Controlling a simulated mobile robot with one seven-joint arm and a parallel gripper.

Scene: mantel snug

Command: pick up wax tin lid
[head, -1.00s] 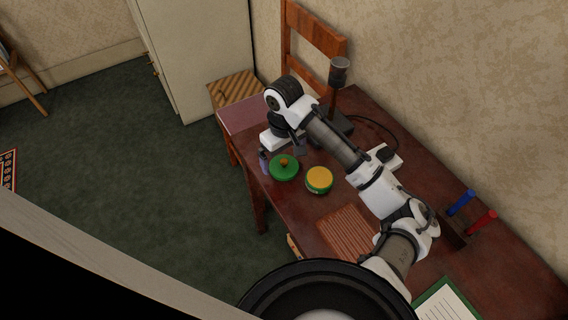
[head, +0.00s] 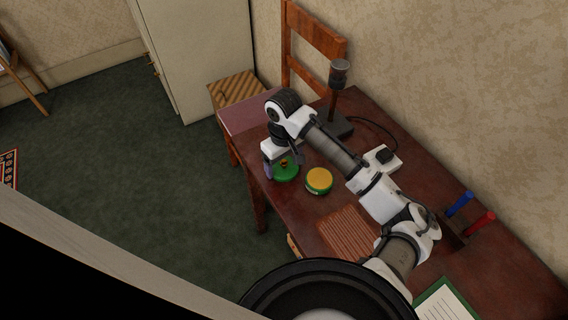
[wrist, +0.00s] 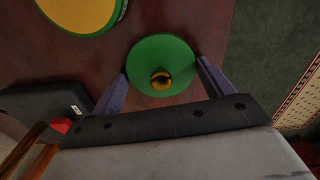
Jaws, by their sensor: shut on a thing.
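The wax tin lid (head: 289,174) is a green disc with a brass-coloured knob, at the far left end of the dark red table. In the wrist view the lid (wrist: 150,50) lies between the two purple fingers. My gripper (wrist: 162,71) is shut on the lid, with a finger at each side of its rim. In the head view my gripper (head: 281,164) comes down over the lid and hides part of it. I cannot tell whether the lid is clear of the table. The wax tin (head: 319,181), green with a yellow top, stands to its right.
A lamp-like dark post (head: 338,95) and a white box with a black top (head: 383,158) stand behind. A ribbed brown mat (head: 347,232) lies nearer. Blue (head: 460,203) and red (head: 482,222) handles stand at right. A wooden chair (head: 315,35) is beyond the table.

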